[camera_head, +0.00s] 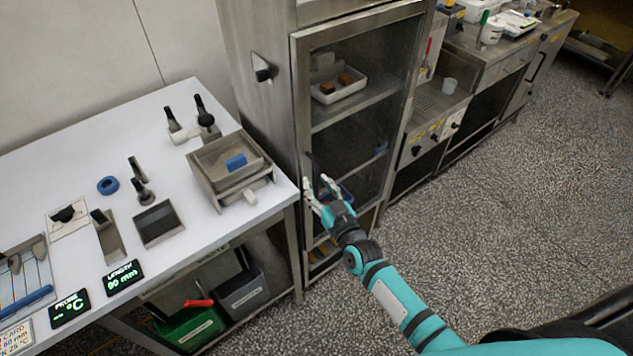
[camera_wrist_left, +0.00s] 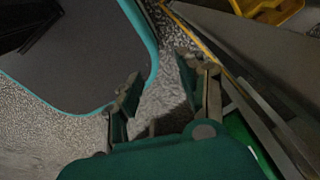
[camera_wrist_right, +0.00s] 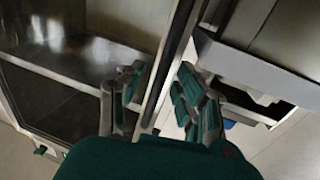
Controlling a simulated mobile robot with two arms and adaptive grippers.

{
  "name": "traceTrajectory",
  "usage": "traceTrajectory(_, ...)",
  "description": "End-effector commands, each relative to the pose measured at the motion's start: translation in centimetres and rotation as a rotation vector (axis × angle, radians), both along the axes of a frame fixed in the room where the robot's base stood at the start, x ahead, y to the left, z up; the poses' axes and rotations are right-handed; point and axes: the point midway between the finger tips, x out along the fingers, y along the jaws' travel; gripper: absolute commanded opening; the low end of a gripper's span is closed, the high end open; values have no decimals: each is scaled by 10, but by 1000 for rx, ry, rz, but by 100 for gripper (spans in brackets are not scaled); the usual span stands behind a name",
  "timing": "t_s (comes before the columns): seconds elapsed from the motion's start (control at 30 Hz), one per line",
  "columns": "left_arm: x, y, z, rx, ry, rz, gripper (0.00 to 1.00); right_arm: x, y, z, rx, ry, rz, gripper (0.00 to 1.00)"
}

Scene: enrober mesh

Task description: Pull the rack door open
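The rack (camera_head: 265,110) is a tall steel cabinet with a glass-fronted rack door (camera_head: 362,30) in a metal frame. The door looks shut or nearly so. A dark upright handle (camera_head: 309,165) is near its left edge. My right gripper (camera_head: 318,190) is at the lower end of this handle. In the right wrist view a dark bar (camera_wrist_right: 178,50) runs between the spread fingers of my right gripper (camera_wrist_right: 160,95), with gaps beside it; contact cannot be told. My left gripper (camera_wrist_left: 160,85) is open and empty in the left wrist view, outside the head view.
A white worktable (camera_head: 85,150) with a metal tray box (camera_head: 215,190) stands left, close to the rack door. Green (camera_head: 190,328) and grey (camera_head: 240,295) bins sit under it. A steel counter (camera_head: 485,60) continues right. The speckled floor (camera_head: 480,200) in front is clear.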

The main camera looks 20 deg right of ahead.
Motion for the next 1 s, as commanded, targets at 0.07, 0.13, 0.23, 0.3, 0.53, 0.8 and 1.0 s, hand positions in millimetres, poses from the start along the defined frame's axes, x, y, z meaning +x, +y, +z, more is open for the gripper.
traceTrajectory(0.07,1,0,1,0,-2,0,40,6,1,0,1,0,0,34)
traceTrajectory(0.13,1,0,1,0,-2,0,40,8,1,0,0,-1,0,34)
traceTrajectory(0.23,2,0,1,-1,-3,0,40,10,1,0,0,-1,0,34)
traceTrajectory(0.3,2,0,1,-1,-3,0,40,9,1,0,0,0,0,34)
traceTrajectory(0.53,2,0,1,-1,-3,-1,40,9,1,0,0,-1,0,17)
traceTrajectory(0.8,1,-1,1,-1,-3,-2,40,9,1,0,0,0,-1,0)
traceTrajectory(1.0,1,-1,1,-1,-3,-3,40,9,1,0,0,0,0,0)
